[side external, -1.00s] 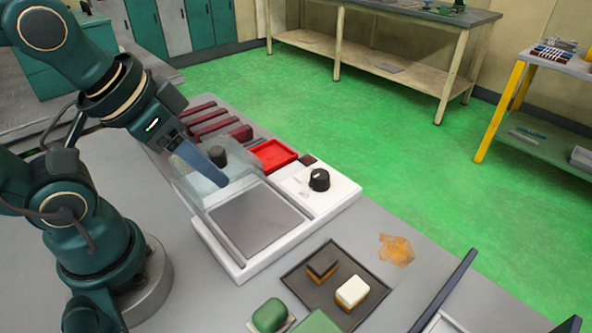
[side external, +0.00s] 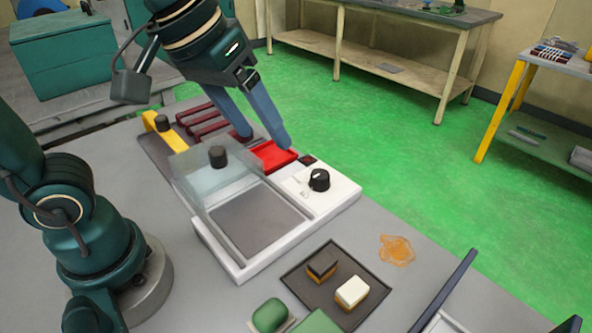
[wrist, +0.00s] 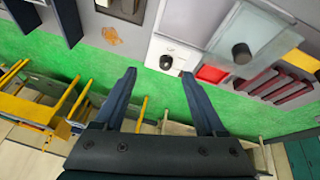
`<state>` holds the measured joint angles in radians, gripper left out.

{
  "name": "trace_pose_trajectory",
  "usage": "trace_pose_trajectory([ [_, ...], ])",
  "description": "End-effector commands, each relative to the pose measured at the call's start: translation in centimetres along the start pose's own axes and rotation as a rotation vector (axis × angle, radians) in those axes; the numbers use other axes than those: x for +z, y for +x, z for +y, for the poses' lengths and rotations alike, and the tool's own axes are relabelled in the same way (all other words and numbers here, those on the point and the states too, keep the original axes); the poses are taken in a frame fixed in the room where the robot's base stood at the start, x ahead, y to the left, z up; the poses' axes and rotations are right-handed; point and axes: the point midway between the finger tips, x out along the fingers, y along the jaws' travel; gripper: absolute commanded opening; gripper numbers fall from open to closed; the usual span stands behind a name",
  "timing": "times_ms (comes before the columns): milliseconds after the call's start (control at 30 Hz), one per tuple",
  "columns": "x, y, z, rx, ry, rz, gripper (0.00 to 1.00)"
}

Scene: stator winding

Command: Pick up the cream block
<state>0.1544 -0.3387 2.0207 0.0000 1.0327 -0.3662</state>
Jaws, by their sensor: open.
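The cream block (side external: 352,292) sits on the right part of a dark square tray (side external: 309,297) near the front of the table in the side view. It has a pale cream top and a tan-orange lower part. A dark-topped block (side external: 322,263) stands beside it on the same tray. My gripper (side external: 268,143) is open and empty, above the far side of the table near the red tray, well away from the cream block. Its two blue fingers also show spread apart in the wrist view (wrist: 158,75). I cannot make out the cream block in the wrist view.
A white device (side external: 239,273) with a clear raised lid (side external: 205,177) and a black knob (side external: 319,180) fills the middle. A red tray (side external: 270,156) lies behind it. A green rounded object (side external: 270,315) is left of the dark tray. An orange stain (side external: 397,250) marks bare table.

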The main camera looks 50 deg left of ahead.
Motion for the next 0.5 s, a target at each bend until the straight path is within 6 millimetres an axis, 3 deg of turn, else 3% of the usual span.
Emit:
trace_pose_trajectory([
  [100, -1.2, 1.6, 2.8, 0.005, 0.005, -0.071, 0.72],
  [267, -1.5, 4.4, 6.7, -0.002, 0.024, -0.161, 0.72],
  [500, 1.1, 9.9, 12.1, -0.042, 0.111, -0.297, 0.72],
])
